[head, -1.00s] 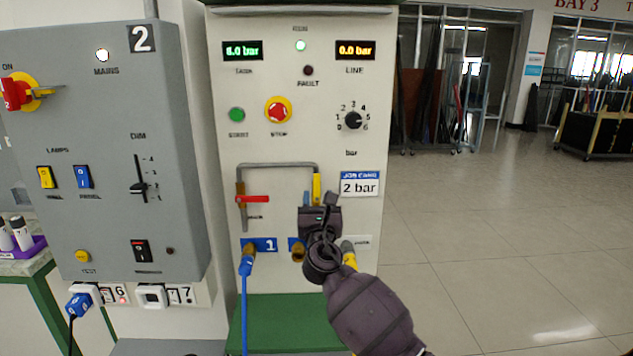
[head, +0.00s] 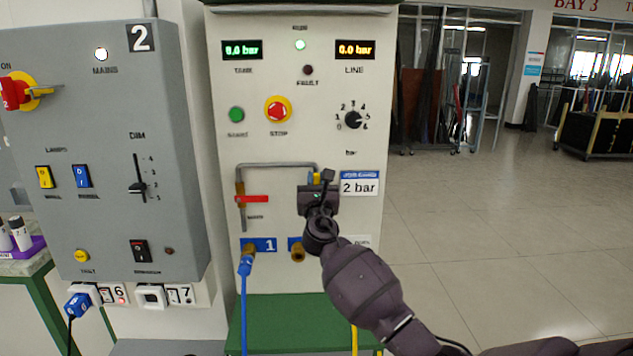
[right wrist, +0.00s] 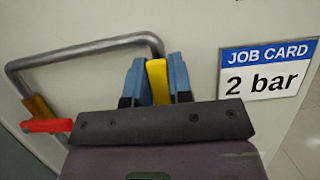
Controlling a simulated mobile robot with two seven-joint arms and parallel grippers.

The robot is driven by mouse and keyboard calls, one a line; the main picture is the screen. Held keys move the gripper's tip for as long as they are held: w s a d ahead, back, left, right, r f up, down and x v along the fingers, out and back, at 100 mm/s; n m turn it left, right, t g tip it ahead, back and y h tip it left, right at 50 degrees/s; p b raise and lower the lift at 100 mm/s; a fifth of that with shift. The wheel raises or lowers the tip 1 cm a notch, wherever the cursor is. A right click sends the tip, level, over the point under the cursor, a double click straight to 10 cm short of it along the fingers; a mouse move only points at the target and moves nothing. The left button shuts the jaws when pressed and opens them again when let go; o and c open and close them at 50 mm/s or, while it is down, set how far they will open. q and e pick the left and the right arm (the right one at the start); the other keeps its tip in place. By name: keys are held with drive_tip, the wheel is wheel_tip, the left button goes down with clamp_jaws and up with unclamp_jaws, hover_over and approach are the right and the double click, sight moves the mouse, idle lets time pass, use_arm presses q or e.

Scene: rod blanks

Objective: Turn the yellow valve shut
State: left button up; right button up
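The yellow valve's handle (right wrist: 157,82) stands at the right end of the grey pipe in the right wrist view. My right gripper (right wrist: 157,85) has its two blue fingers on either side of the handle, with no clear gap showing. In the head view my right gripper (head: 316,182) covers most of the valve, and only a bit of yellow handle (head: 314,178) shows above it. The valve's body is hidden. My left gripper is not in view.
A red lever (head: 251,199) sits on the pipe's left leg (head: 240,180). The job card (head: 360,184) reading 2 bar is just right of my gripper. Below are a blue hose (head: 244,300), a bare brass port (head: 297,250) and a yellow hose (head: 354,338).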

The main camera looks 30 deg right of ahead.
clamp_jaws()
drive_tip(key=shift+m, duration=0.3)
drive_tip(key=s+d+f+m+g+h, duration=0.1)
drive_tip(key=m+g, duration=0.3)
drive_tip(key=m, duration=0.7)
drive_tip(key=s+d+f+m+g+h, duration=0.1)
drive_tip(key=d+f+m+g+h, duration=0.1)
drive_tip(key=m, duration=0.9)
drive_tip(key=d+f+g, duration=0.1)
drive_tip(key=g, duration=0.1)
drive_tip(key=shift+s+f+g+b, duration=0.2)
drive_tip(key=shift+f+g+b, duration=0.1)
drive_tip(key=shift+g+b, duration=0.1)
